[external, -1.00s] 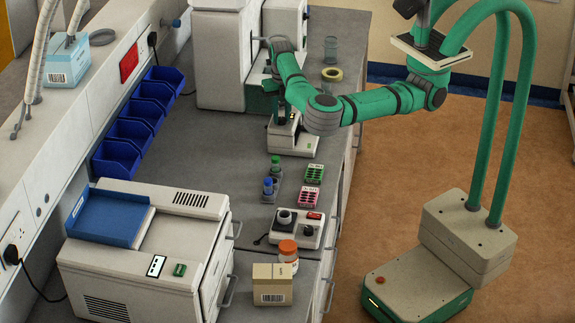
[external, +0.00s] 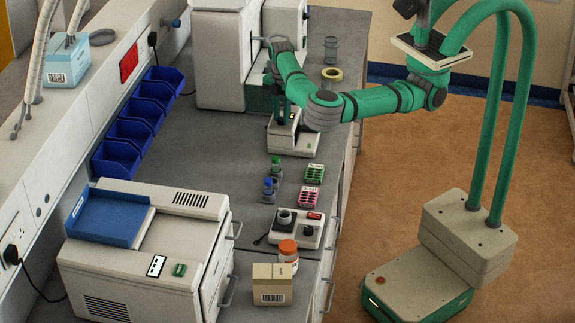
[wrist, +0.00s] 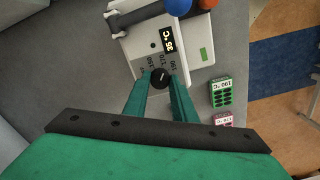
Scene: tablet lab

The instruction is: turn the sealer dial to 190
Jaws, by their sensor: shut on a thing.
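The sealer (external: 290,144) is a pale box on the bench, under my gripper in the external view. In the wrist view its top panel (wrist: 190,62) carries a lit display (wrist: 168,40) that seems to read 35 °C, and a round black dial (wrist: 160,76) with a short pale mark. Printed numbers, including what looks like 190, stand beside the dial; which one the mark faces is too small to tell. My gripper (wrist: 160,84) is shut on the dial, one green finger on each side. In the external view the arm hides part of the sealer.
A green rack (external: 314,174) and a pink rack (external: 309,196) stand in front of the sealer, with small bottles (external: 271,187) beside them.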

